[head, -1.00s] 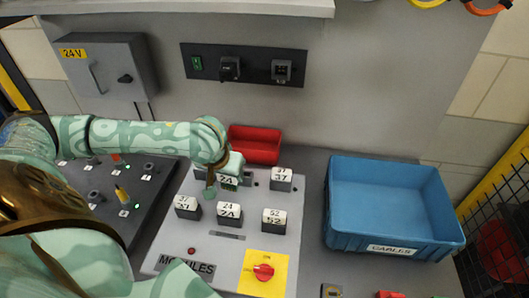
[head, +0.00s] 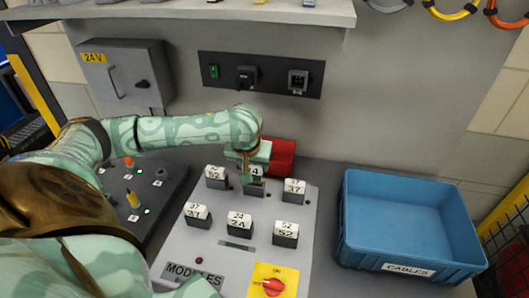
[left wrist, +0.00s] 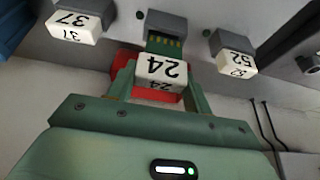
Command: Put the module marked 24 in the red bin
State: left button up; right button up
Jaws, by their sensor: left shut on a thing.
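My left gripper (head: 256,176) is shut on a module marked 24 (left wrist: 160,69) at the middle of the panel's back row. The module has a white cap with black digits; its cap shows partly between the fingers in the head view (head: 257,171). In the left wrist view a green board with gold contacts (left wrist: 165,43) shows between the cap and the grey base. I cannot tell whether it is fully clear of its slot. The red bin (head: 284,157) is just behind, partly hidden by the gripper. My right gripper is not in view.
Another module marked 24 (head: 239,222) stands in the front row. Modules marked 52 (head: 215,176) and 37 (head: 294,190) flank the held one. A blue bin (head: 400,262) labelled CABLES stands at the right. A red knob (head: 272,287) is at the panel's front.

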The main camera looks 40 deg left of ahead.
pick_arm(q)
jog(key=w+a+f+b, duration=0.1)
jog(key=w+a+b, duration=0.4)
jog(key=w, duration=0.6)
jog(key=f, duration=0.2)
jog(key=f+b, duration=0.1)
jog(key=f, duration=0.1)
jog(key=a+f+b, duration=0.1)
jog(key=f, duration=0.1)
jog(key=shift+w+a+f+b, duration=0.15)
jog(key=shift+w+f+b, duration=0.1)
jog(key=shift+b, duration=0.25)
jog(key=shift+r, duration=0.2)
jog(key=shift+p, duration=0.35)
jog(key=o, duration=1)
